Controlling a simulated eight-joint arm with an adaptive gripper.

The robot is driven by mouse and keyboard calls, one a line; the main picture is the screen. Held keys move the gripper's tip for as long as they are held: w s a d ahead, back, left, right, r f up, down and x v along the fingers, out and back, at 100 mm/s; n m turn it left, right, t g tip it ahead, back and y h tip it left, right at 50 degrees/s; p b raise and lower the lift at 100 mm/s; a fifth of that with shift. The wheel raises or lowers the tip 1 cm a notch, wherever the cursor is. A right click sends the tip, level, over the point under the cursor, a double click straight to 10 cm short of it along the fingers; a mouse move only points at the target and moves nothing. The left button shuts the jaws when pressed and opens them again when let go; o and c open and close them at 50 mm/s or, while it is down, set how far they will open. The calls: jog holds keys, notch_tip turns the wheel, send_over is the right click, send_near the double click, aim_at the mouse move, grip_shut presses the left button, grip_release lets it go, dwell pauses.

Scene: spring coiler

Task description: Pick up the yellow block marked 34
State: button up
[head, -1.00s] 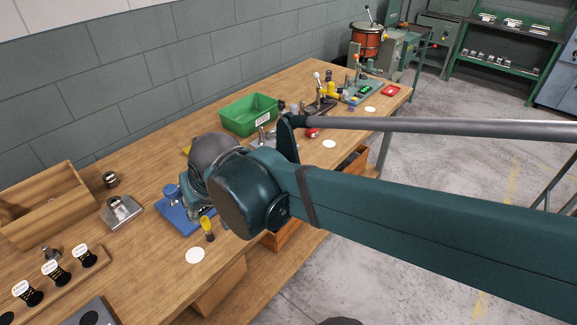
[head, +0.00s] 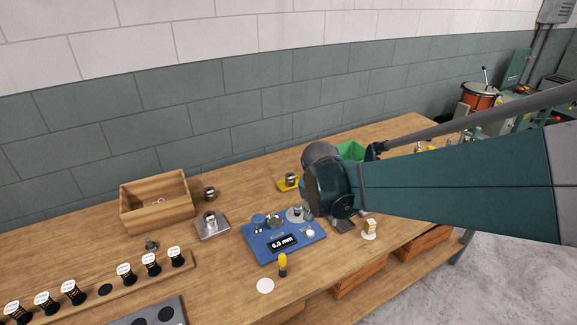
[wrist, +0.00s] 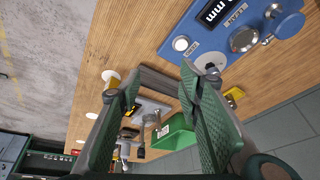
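A small pale yellow block (head: 370,225) with a label stands on a white disc near the bench's front edge in the head view. Its number is too small to read. In the wrist view a yellowish block (wrist: 106,86) shows by a white disc on the left, beyond one finger. My gripper (wrist: 161,78) is open and empty above the bench, its two green fingers spread apart. In the head view its fingers are mostly hidden behind my arm's wrist.
A blue gauge (head: 284,240) reading 0.0 mm lies left of my wrist. A yellow-handled tool (head: 283,264) stands before it. A yellow plate (head: 287,185) with a metal part lies behind. A green bin (head: 351,151) is partly hidden. Bare wood (head: 215,285) lies at the front left.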

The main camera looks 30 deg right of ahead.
jog(key=d+f+m+g+p, duration=0.15)
jog(key=d+m+p, duration=0.25)
jog(key=d, duration=0.5)
jog(key=m+g+h+p, duration=0.1)
jog(key=m+g+p, duration=0.15)
jog(key=m, duration=0.25)
send_over(371, 223)
jog(key=w+a, duration=0.1)
jog(key=a, duration=0.1)
notch_tip(371, 223, down, 3)
jog(key=shift+r+p, duration=0.1)
jog(key=shift+p, duration=0.25)
jog(key=shift+x, duration=1.4)
jog(key=shift+w, duration=0.1)
jog(key=shift+w+b+x, duration=0.15)
jog(key=shift+b+x, duration=0.1)
jog(key=shift+x, duration=1.05)
jog(key=shift+w+b+x, duration=0.1)
jog(key=shift+b+x, duration=0.1)
jog(key=shift+x, duration=1.1)
jog(key=shift+s+a, duration=0.15)
jog(key=shift+c, duration=0.3)
jog(key=c, duration=0.9)
